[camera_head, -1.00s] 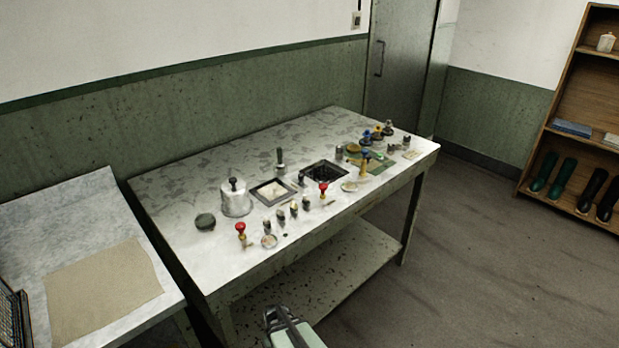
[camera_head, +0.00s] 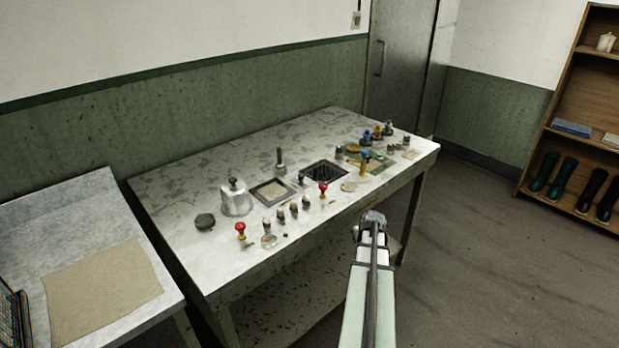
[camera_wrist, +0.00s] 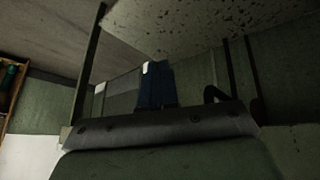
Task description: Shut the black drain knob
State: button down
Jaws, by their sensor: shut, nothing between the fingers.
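A small black knob (camera_head: 302,178) stands on the worktable between the two square basins in the head view; I cannot make out whether it is open or shut. It looks like the drain knob, though another black knob (camera_head: 233,183) tops the clear dome. My arm rises from the bottom of the head view, its end (camera_head: 373,220) in front of the table's front edge, well short of the black knob. In the wrist view my gripper (camera_wrist: 154,72) shows as dark fingers close together, shut and empty. The wrist view shows no knob.
A side table stands left.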

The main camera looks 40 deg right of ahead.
jog(key=s+d+r+m+h, duration=0.1)
jog(key=s+d+r+h, duration=0.2)
jog(key=s+d+r, duration=0.65)
jog(key=s+d+r+m+h, duration=0.15)
jog(key=s+d+r, duration=0.45)
jog(key=d+r, duration=0.6)
jog(key=m+t+y, duration=0.3)
jog(key=y, duration=0.4)
send_near(301, 179)
jog(key=s+d+r, duration=0.1)
jog(key=s+d, duration=0.3)
jog(key=s, duration=0.2)
jog(key=x, duration=0.9)
jog(key=shift+a+f, duration=0.1)
jog(key=shift+a, duration=0.15)
jog(key=shift+w+a, duration=0.25)
jog(key=shift+w, duration=0.3)
jog(key=shift+w+a, duration=0.25)
jog(key=shift+w, duration=0.25)
jog(key=shift+w+a+r, duration=0.2)
jog(key=shift+w+a, duration=0.25)
jog(key=shift+w, duration=0.3)
